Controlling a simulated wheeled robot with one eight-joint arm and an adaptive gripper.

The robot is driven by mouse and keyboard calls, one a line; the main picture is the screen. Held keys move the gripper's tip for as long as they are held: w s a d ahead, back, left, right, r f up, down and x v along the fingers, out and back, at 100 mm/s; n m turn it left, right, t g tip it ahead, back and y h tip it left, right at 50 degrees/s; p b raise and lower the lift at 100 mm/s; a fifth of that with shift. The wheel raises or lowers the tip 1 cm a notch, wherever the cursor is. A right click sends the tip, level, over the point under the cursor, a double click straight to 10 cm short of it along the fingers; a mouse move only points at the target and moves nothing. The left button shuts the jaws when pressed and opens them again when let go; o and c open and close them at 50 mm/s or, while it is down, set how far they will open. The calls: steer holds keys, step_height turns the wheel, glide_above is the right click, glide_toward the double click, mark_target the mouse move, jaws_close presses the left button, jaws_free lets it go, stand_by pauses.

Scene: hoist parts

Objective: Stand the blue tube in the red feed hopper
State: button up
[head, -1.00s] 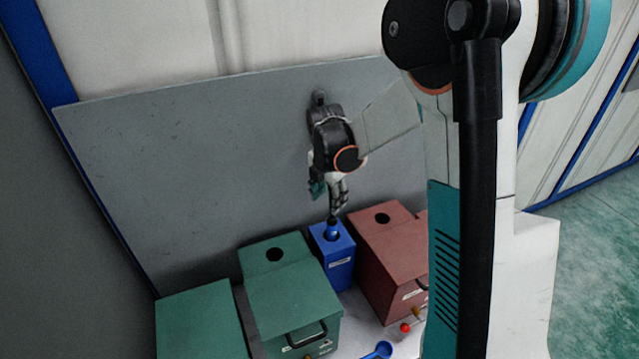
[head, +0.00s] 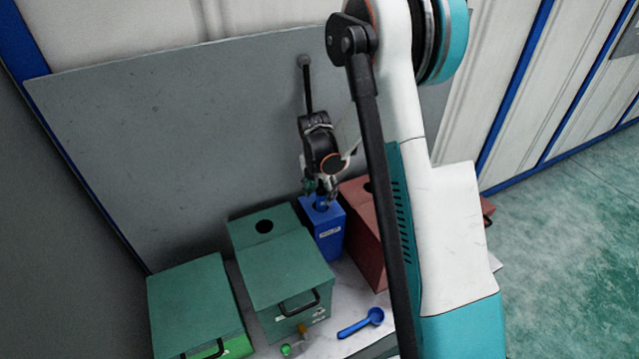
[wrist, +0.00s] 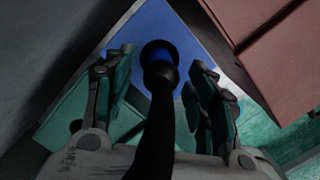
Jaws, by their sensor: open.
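The blue tube (wrist: 160,52) stands upright in the top of the blue box (head: 328,240). A dark collar and a long black shaft rise from it toward the wrist camera. My gripper (wrist: 160,95) is open, with one finger on each side of the black shaft and gaps showing. In the head view my gripper (head: 321,191) is low, just over the blue box, and hides most of the tube. The red feed hopper (head: 362,232) stands right of the blue box, with a dark round hole in its top. My arm covers part of it. It also shows in the wrist view (wrist: 270,45).
Two green boxes (head: 285,270) (head: 195,305) stand on the left, the nearer-middle one with a top hole. A blue scoop (head: 365,322) and a green knob (head: 286,350) lie in front. A grey panel (head: 180,150) stands behind.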

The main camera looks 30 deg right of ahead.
steer(key=shift+w+d+f+b, duration=0.15)
steer(key=shift+f+b, duration=0.25)
steer(key=shift+f, duration=1.5)
jaws_close()
steer(key=shift+r+p, duration=3.75)
steer(key=shift+r, duration=3.3)
